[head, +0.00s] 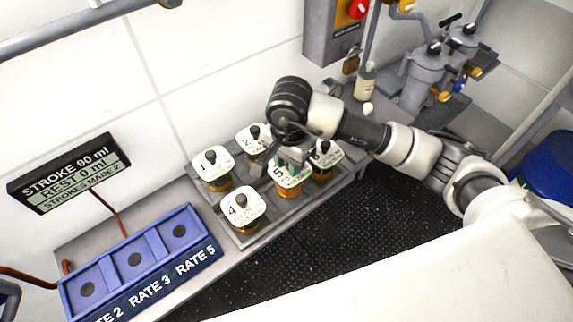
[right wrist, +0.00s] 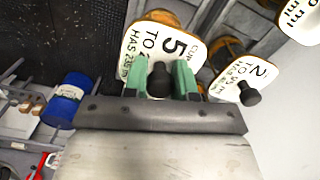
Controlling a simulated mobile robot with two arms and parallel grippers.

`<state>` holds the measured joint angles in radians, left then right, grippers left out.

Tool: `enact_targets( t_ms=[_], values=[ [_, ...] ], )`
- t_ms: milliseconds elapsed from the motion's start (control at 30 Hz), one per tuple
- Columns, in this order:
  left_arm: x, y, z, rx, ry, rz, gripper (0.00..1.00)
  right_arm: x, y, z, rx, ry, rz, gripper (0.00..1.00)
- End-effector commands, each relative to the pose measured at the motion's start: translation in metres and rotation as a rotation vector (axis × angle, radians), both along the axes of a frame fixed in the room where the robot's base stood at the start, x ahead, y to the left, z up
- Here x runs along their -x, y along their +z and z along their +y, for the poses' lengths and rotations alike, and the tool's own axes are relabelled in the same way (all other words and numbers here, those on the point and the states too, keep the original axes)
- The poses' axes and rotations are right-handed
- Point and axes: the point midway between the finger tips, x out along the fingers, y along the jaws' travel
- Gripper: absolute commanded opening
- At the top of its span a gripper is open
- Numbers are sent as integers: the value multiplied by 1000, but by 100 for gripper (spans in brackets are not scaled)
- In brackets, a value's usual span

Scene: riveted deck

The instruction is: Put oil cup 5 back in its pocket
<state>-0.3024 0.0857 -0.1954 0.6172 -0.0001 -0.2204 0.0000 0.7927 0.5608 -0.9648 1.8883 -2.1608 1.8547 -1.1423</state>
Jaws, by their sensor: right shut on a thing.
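Oil cup 5 (head: 290,182) has a white lid marked 5 and an amber body. It is at the grey pocket tray (head: 250,238), between cup 4 (head: 241,212) and cup 6 (head: 322,173). My right gripper (head: 284,158) is above it, shut on its black knob. In the right wrist view the green fingertips (right wrist: 160,80) pinch the knob over the lid of cup 5 (right wrist: 150,45). The cup's base is hidden, so I cannot tell whether it is seated in its pocket or just above it. My left gripper is out of view.
Cup 1 (head: 211,163) and cup 2 (head: 252,137) stand in the back row of the tray. A blue three-well unit (head: 135,262) sits to the left, below a stroke display (head: 68,172). Pump gear (head: 425,80) stands back right.

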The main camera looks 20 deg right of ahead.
Motion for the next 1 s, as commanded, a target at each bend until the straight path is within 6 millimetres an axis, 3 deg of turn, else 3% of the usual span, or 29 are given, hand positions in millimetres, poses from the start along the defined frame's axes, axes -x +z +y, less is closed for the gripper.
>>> enact_targets(
  t_ms=[167,500,900,933,1000],
  values=[
    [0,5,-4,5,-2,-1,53,-11,-7,4,0,0,0,0],
    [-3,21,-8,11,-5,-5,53,-11,-46,4,0,0,0,0],
    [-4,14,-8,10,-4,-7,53,-12,-51,4,-1,1,-3,0],
    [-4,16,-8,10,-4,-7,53,-11,-51,3,0,1,-1,31],
    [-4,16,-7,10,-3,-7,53,-11,-50,3,0,1,-1,42]
  ],
)
